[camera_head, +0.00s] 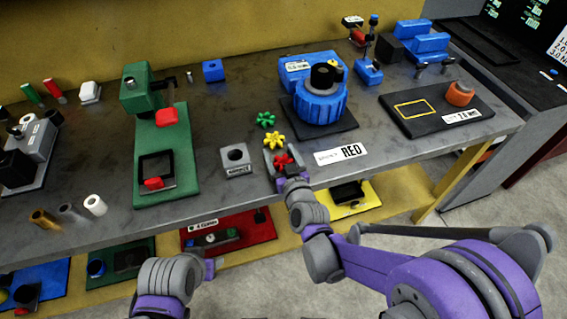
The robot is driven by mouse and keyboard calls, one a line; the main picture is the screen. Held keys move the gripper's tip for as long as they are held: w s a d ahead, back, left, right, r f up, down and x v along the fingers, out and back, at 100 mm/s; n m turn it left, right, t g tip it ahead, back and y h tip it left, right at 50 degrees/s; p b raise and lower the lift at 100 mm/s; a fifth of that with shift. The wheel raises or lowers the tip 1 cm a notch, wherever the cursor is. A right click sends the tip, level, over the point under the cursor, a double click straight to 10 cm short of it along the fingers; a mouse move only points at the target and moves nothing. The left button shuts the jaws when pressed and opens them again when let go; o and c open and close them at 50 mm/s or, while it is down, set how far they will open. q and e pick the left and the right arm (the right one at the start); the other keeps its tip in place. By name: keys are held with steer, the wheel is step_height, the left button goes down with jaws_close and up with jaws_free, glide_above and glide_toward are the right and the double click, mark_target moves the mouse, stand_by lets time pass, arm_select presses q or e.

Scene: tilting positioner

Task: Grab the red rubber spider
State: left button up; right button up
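The red rubber spider (284,161) is a small star-shaped piece near the front edge of the grey bench. A yellow spider (274,139) and a green spider (265,120) lie in a row behind it. My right gripper (283,158) is open over the red spider, with one finger to its left and one to its right. I cannot tell whether the fingers touch it. My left gripper (210,268) is low in front of the bench, away from the spiders. Its fingers are too small and turned to read.
A grey socket block (236,160) stands just left of the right gripper. A white label reading RED (341,154) lies to its right. A blue positioner (320,105) on a black plate is behind right. A green press (148,95) stands left. Coloured trays sit on the lower shelf.

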steer(key=c, duration=0.6)
steer(key=shift+r, duration=0.1)
